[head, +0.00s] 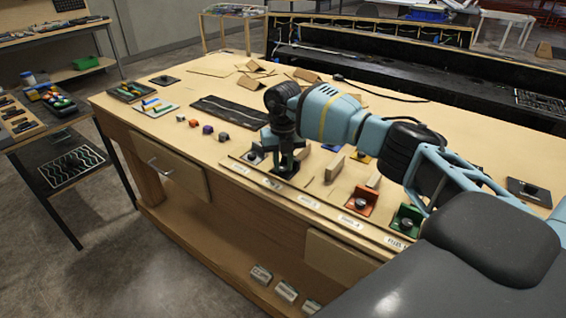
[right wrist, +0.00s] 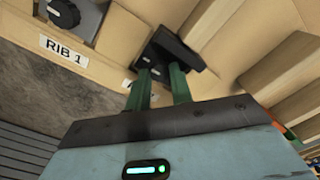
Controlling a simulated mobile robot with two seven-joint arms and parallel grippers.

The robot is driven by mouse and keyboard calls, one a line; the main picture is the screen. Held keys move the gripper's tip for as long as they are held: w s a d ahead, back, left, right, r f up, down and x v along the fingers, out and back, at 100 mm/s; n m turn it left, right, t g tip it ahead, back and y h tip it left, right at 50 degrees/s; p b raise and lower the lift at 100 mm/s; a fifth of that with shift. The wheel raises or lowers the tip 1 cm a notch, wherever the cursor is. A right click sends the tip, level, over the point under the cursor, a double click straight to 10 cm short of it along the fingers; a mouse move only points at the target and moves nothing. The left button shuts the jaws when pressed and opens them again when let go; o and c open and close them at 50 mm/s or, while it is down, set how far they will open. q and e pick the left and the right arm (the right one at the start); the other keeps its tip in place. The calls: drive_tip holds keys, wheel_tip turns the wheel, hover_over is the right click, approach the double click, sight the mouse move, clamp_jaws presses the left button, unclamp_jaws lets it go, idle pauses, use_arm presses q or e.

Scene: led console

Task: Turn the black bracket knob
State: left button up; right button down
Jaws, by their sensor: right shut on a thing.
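The black bracket (head: 287,173) stands on the wooden workbench (head: 225,155), near its front edge. My right gripper (head: 284,158) comes down over it from above and is shut on its knob. The knob itself is hidden between the fingers in the head view. In the right wrist view the two green fingers (right wrist: 160,88) reach to the black bracket (right wrist: 185,50), and the knob's turn angle cannot be made out. My left gripper is not in view.
A grey bracket (head: 256,155) with a black knob is just left, by the "RIB 1" label (right wrist: 64,48). An orange bracket (head: 361,199) and a green bracket (head: 406,221) stand to the right. Wooden blocks (head: 335,167) stand close by. A dark mat (head: 228,110) lies behind.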

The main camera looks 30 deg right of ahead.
sight(284, 168)
drive_tip(key=shift+w+r+m, duration=0.15)
drive_tip(key=shift+r+m, duration=0.25)
drive_tip(key=shift+r, duration=0.05)
drive_tip(key=c, duration=1.5)
unclamp_jaws()
drive_tip(key=shift+f, duration=0.15)
wheel_tip(284, 168, up, 8)
drive_tip(key=shift+s, duration=0.2)
